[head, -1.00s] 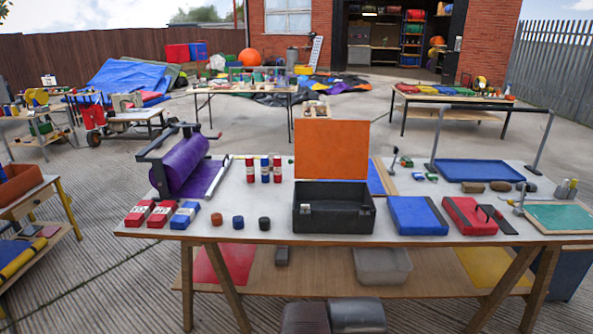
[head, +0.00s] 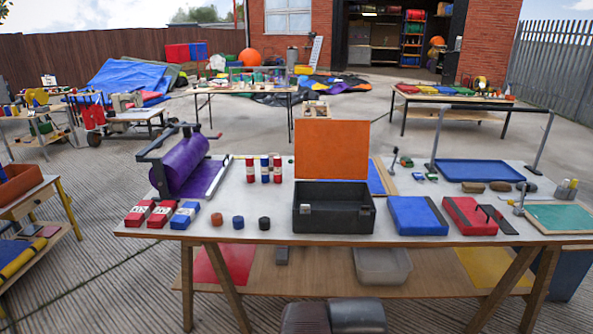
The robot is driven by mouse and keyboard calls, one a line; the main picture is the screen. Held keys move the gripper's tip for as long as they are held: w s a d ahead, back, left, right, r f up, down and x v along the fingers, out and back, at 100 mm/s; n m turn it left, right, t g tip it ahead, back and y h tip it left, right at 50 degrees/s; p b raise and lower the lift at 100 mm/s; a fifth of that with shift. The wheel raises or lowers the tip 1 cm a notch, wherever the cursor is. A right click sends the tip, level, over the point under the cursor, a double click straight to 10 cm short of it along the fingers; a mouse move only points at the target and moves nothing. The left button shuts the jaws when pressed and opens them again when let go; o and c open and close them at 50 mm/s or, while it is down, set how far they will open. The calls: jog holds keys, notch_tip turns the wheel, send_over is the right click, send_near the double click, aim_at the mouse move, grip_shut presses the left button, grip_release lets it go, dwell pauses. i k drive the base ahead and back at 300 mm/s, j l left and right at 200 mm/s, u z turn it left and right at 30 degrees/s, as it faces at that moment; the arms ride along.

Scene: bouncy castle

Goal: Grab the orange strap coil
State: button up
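The orange strap coil (head: 217,219) is a small, short, orange-brown cylinder. It stands on the near part of the grey-white tabletop, left of centre. It is the leftmost of three similar coils in a row, beside a blue coil (head: 238,222) and a black coil (head: 264,223), with small gaps between them. Nothing covers it. My gripper is not in view; only dark rounded parts of my own body show at the bottom edge.
Red and blue boxes (head: 185,215) lie left of the coils. An open black case (head: 333,220) with an orange lid stands right of them. A purple roll on a frame (head: 182,165) and several upright cylinders (head: 265,169) are behind. The table's front edge (head: 240,240) is close.

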aim_at(217, 220)
jog(key=i+j+u, duration=0.25)
jog(key=i+j, duration=0.15)
jog(key=i+j+u, duration=0.55)
jog(key=i, duration=0.3)
jog(key=i+j+u, duration=0.25)
jog(key=i, duration=0.25)
jog(key=k+l, duration=0.05)
jog(key=l, duration=0.05)
